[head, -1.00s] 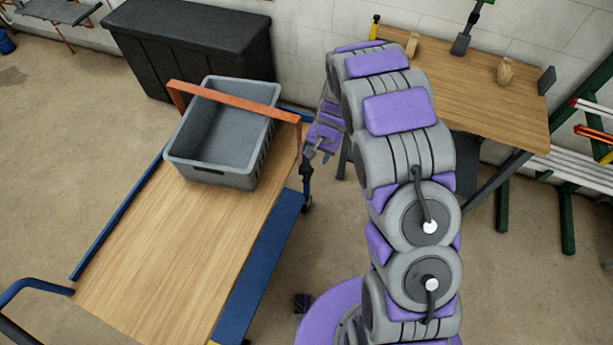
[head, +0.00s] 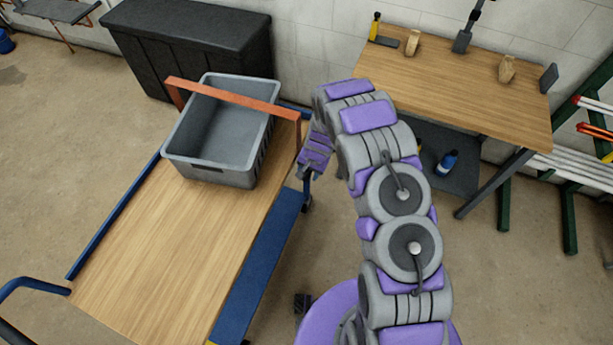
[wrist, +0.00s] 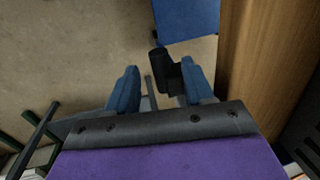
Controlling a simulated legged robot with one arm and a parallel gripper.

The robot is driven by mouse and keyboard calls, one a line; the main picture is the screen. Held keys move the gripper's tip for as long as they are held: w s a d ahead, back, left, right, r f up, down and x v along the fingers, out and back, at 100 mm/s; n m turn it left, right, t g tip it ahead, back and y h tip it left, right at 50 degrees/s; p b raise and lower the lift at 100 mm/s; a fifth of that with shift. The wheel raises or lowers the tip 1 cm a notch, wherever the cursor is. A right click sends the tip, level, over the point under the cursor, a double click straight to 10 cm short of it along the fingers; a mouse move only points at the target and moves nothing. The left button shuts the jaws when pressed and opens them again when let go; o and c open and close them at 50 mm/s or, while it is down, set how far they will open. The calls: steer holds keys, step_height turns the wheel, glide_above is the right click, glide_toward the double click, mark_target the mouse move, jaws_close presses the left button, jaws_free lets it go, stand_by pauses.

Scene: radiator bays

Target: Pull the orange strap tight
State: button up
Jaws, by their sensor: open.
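The orange strap (head: 235,97) runs across above the back part of a grey crate (head: 208,171) on a wooden-topped cart. Its top looks raised off the crate rim, and its right end drops down at the cart's right edge. My gripper (head: 307,174) is beside that right edge, just below the strap's end. In the wrist view my gripper (wrist: 158,84) shows two blue fingers apart. A black cylindrical piece (wrist: 164,70) is between them or just beyond, nearer the right finger; I cannot tell if it touches. The strap itself does not show clearly in the wrist view.
The cart's wooden deck (head: 165,255) is clear in front of the crate. A black chest (head: 190,52) stands behind it. A workbench (head: 455,85) with tools is at the back right, with a blue bottle (head: 447,162) on its lower shelf.

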mark_target(306, 176)
steer(key=shift+w+a+f, duration=0.1)
steer(key=shift+a+f, duration=0.1)
steer(key=shift+f, duration=0.65)
steer(key=shift+a+f, duration=0.15)
steer(key=shift+f, duration=0.7)
jaws_close()
